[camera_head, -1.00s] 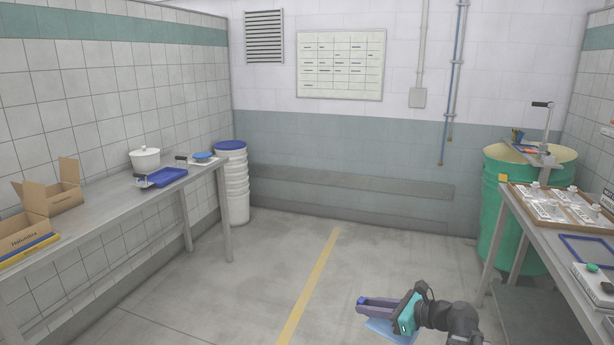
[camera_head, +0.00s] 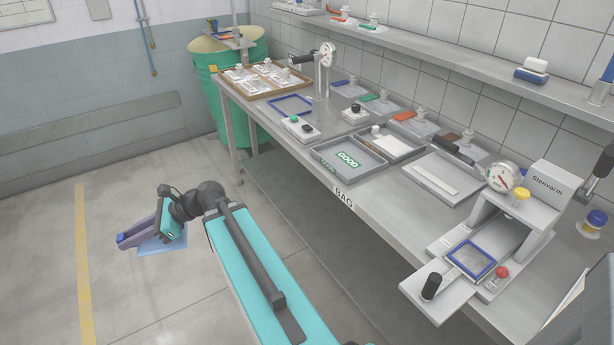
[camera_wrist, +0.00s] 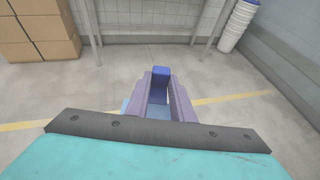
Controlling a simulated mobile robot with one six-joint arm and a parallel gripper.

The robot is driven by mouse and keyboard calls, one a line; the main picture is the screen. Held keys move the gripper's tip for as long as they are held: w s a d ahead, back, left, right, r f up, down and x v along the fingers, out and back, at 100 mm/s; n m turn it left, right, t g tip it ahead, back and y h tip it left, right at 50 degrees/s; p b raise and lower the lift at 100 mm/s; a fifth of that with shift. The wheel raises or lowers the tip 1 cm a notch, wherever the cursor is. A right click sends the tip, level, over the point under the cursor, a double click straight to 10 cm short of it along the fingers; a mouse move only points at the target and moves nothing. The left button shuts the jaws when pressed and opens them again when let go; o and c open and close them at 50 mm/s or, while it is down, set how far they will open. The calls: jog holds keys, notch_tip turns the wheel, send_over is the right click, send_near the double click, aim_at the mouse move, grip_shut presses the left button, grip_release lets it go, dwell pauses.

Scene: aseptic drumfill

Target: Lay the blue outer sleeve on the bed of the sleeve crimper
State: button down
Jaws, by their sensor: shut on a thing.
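My gripper (camera_head: 128,238) is at the left in the head view, over open floor and well away from the bench. It is shut on the blue outer sleeve (camera_head: 160,247), a flat light-blue sheet showing beneath the fingers. In the wrist view the sleeve (camera_wrist: 157,112) shows between the purple fingers, mostly hidden by them. What looks like the sleeve crimper (camera_head: 545,207), a grey press marked Stenvarm with a gauge, stands at the bench's right. Its bed (camera_head: 451,276) is out in front, with a blue-framed plate (camera_head: 470,259) and a black knob (camera_head: 431,286).
The long bench (camera_head: 385,200) carries grey trays, including one marked GOOD (camera_head: 348,160), a blue frame (camera_head: 290,105) and a wooden tray (camera_head: 262,80). A green drum (camera_head: 228,70) stands behind its far end. A shelf (camera_head: 450,50) runs above. The floor left of the bench is clear.

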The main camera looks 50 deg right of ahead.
notch_tip(320, 180, up, 13)
jog(key=p, duration=1.2)
